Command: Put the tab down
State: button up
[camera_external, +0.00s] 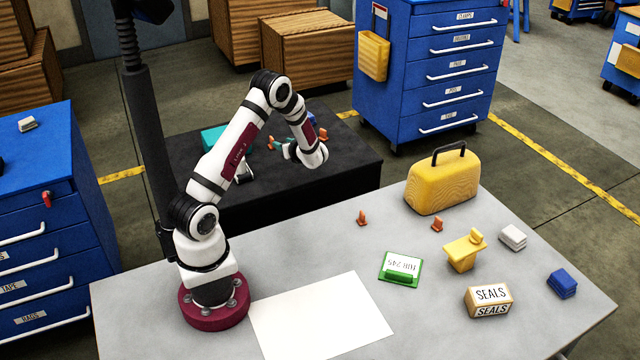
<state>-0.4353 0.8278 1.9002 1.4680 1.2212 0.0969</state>
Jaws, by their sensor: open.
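My arm reaches over the black bench (340,180) behind the grey table. My gripper (289,152) is at the low end of the arm, over that bench; it is open, though its fingers are small and hard to make out. Several orange tab-like pieces are in view. One orange tab (362,218) stands on the grey table and another orange tab (437,224) stands near the yellow case. A small orange piece (323,134) shows on the black bench beside my wrist. Whether any piece touches my gripper cannot be told.
A teal box (213,138) sits on the black bench. The grey table (330,250) holds a white sheet (320,318), a green-framed card (401,268), a yellow case (440,188), a yellow stand (464,252), a SEALS box (488,301), a white block (512,238) and blue blocks (562,284).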

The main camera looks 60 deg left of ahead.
jog(key=s+d+r+n+g+h, duration=0.2)
jog(key=s+d+r+n, duration=0.45)
jog(key=d+r, duration=0.3)
jog(key=s+d+n+h, duration=0.2)
jog(key=s+d, duration=0.3)
jog(key=d, duration=0.3)
jog(key=s+d+r+n+t+h, duration=0.1)
jog(key=s+d+h, duration=0.3)
jog(key=d, duration=0.4)
jog(key=s+d+n+h, duration=0.3)
jog(key=s+d, duration=0.3)
jog(key=d, duration=0.2)
jog(key=shift+r+t+h, duration=0.15)
jog(key=shift+t+h, duration=0.15)
jog(key=shift+t, duration=0.1)
jog(key=shift+s, duration=0.1)
jog(key=shift+o, duration=0.4)
